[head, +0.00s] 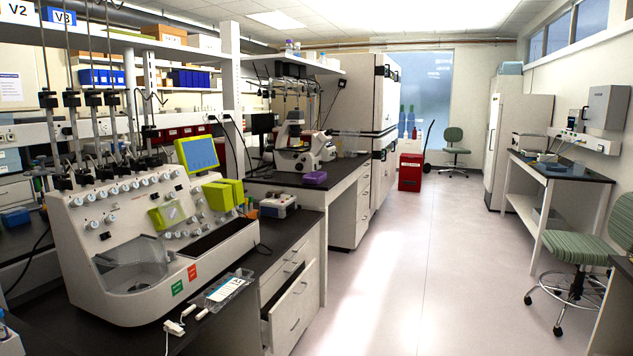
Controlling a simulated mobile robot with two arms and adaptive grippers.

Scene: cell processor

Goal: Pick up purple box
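A small purple box (314,178) lies on the dark bench top, near its front edge, in the middle of the head view. It sits in front of and a little below the white microscope (305,150). Nothing touches it that I can make out. Neither of my grippers shows in the head view.
A large white cell processor (150,250) with a blue screen stands on the near left bench. A drawer (290,308) below it is pulled open into the aisle. The pale floor (430,270) is clear. A green chair (575,255) stands at the right.

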